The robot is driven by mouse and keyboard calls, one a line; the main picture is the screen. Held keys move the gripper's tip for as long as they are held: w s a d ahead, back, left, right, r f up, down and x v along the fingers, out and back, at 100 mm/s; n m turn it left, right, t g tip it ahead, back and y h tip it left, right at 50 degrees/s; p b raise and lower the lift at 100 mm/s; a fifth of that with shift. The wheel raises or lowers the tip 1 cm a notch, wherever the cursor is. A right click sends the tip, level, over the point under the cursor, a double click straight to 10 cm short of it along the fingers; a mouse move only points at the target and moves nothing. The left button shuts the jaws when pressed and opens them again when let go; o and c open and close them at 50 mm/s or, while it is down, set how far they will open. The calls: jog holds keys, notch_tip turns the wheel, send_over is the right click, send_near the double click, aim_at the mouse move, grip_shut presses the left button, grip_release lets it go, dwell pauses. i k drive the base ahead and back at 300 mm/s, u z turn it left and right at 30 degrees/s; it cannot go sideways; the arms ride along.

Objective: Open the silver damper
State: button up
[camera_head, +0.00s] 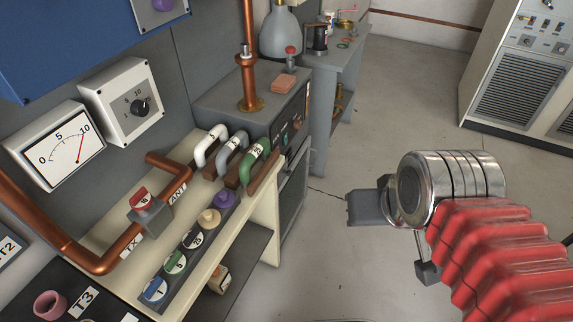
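Three arched handles stand in a row on the cream panel's far edge, one white (211,146), one silver-grey (232,157) and one green (256,161). The silver-grey one is in the middle and is the only silver handle I see there; no label on it reads clearly as a damper. All three stand upright. My gripper (390,238) hangs over the floor to the right, well apart from the handles. Grey parts of it show at the left and below the shiny wrist, but its fingertips are not clear. I see nothing held.
A copper pipe (128,246) with a red-topped valve (143,201) crosses the panel. Coloured knobs (224,200) line its front edge. A grey box (275,110) with a vertical copper pipe stands behind. A rack (520,85) stands at the far right. The floor between is clear.

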aim_at(284, 170)
jog(key=u, duration=0.15)
jog(key=i, duration=1)
jog(key=u, duration=0.2)
